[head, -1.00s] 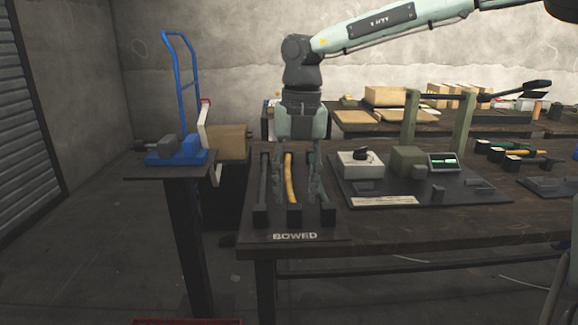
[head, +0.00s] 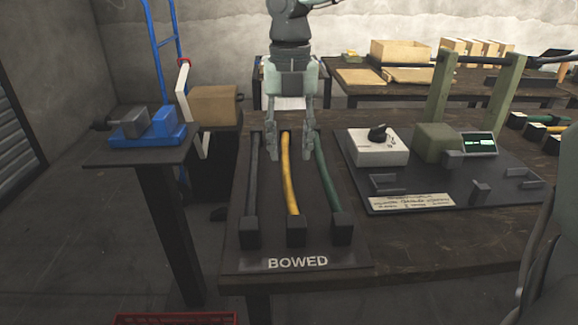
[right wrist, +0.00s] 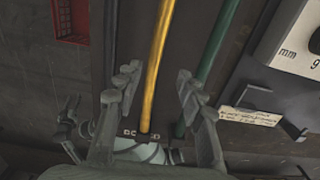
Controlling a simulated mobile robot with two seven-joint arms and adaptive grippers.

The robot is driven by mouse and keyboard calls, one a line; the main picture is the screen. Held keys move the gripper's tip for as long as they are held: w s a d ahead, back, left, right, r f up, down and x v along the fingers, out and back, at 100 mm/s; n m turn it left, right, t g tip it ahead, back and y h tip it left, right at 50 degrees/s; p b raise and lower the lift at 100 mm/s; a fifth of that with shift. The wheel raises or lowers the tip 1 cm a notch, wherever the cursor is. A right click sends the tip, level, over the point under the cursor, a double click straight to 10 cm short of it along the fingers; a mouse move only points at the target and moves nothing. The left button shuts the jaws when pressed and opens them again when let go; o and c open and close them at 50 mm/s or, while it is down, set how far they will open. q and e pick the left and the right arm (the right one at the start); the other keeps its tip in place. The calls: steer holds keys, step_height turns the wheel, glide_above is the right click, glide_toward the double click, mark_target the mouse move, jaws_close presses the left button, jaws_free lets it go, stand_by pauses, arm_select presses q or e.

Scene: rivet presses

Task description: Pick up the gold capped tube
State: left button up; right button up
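A gold tube (head: 290,180), slightly bent, lies in the middle of a dark board (head: 262,255) marked "BOWED". Its near end meets a black block; its far end is partly behind my right gripper. A black tube (head: 252,180) lies to its left and a green tube (head: 325,175) to its right. My right gripper (head: 291,155) is open over the gold tube's far part, pointing down, one finger on each side. In the right wrist view the gold tube (right wrist: 157,60) runs between the open fingers (right wrist: 158,76), with nothing gripped. My left gripper is not in view.
Right of the board stands a fixture with a white dial box (head: 372,150), a green block (head: 434,142) and a small display (head: 479,143). A blue clamp (head: 143,128) sits on a stand at left. More tubes lie at the far right.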

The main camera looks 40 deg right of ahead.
mark_target(289, 165)
steer(key=f, duration=0.3)
steer(key=f+p, duration=0.1)
steer(key=f, duration=0.1)
steer(key=shift+w+d+f, duration=0.1)
steer(key=shift+w+f, duration=0.15)
steer(key=shift+f, duration=0.05)
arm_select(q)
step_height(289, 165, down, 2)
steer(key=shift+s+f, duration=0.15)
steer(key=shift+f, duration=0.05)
arm_select(e)
jaws_close()
